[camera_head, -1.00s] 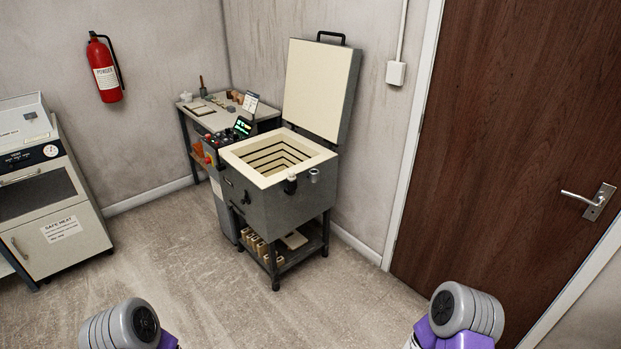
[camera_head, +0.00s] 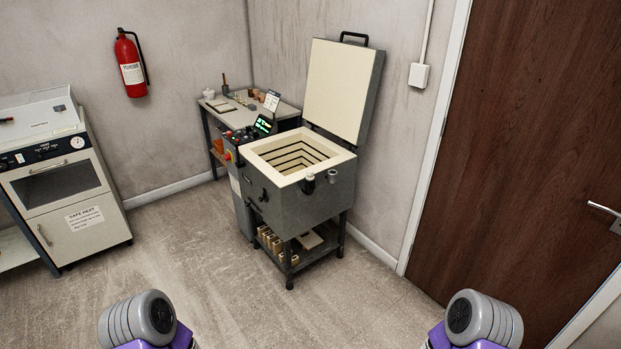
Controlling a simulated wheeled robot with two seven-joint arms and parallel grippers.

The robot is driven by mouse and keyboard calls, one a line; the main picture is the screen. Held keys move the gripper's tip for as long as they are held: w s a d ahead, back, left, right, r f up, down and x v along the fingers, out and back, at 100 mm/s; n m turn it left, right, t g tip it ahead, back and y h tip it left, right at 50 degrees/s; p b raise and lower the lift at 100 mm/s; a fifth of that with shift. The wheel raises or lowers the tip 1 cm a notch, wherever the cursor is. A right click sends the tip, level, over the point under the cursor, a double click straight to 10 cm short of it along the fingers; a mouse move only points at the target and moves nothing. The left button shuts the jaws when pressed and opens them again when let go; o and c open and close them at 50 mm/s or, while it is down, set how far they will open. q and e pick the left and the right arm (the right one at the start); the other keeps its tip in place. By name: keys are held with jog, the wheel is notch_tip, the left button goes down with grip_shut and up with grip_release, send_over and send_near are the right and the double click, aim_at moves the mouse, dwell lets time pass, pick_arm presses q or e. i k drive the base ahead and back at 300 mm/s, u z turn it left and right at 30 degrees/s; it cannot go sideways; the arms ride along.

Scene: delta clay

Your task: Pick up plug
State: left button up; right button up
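An open-topped kiln (camera_head: 290,208) stands on a dark stand, its lid (camera_head: 343,88) raised against the wall. Two small cylindrical pieces sit at its right front rim: a dark one (camera_head: 308,184) and a grey one (camera_head: 332,176). Either might be the plug; they are too small to tell. Parts of both my arms show at the bottom left and bottom right, well in front of the kiln. Neither gripper is in view, so whether they hold anything is hidden.
A control box (camera_head: 240,140) with a lit display adjoins the kiln's left side. A small worktable (camera_head: 226,114) stands behind it. A white cabinet (camera_head: 92,219) is at left, a brown door (camera_head: 540,130) at right. The floor (camera_head: 215,265) before the kiln is clear.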

aim_at(309, 176)
jog(key=z, duration=0.3)
jog(key=i, duration=1.1)
jog(key=z, duration=0.3)
